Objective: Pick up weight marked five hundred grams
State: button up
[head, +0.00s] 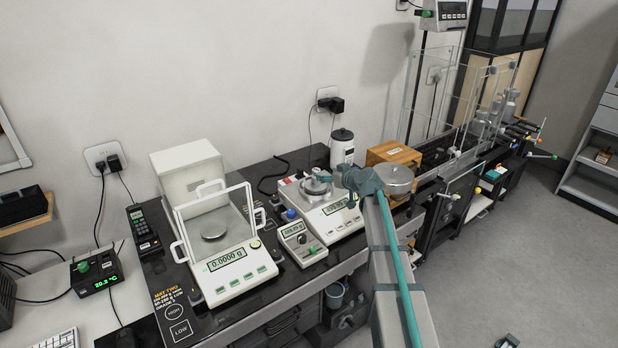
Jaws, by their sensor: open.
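My arm reaches up from the bottom, and my gripper (322,178) is small at its far end, over the pan of the middle balance (337,219). The gripper is open; its fingers are hard to make out. A round grey metal piece shows under it at the pan, partly hidden, and I cannot tell whether it is a weight. Several grey metal weights (510,103) stand at the far right, behind clear panels. No marking is legible, so I cannot tell which is the five hundred gram weight.
A balance (232,269) with an open clear shield reads 0.0000 g at left. A small display box (303,244) sits between the balances. A white bottle (342,147) and a wooden box (393,153) stand behind my arm. Clear panels (434,95) rise at right. Open floor lies at right.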

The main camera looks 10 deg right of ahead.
aim_at(319, 171)
jog(key=p+x, duration=0.1)
jog(key=x, duration=0.3)
jog(key=shift+w+d+f, duration=0.1)
jog(key=p+x, duration=0.3)
jog(key=x, duration=0.1)
jog(key=shift+w, duration=0.2)
jog(key=shift+w+f, duration=0.35)
grip_shut()
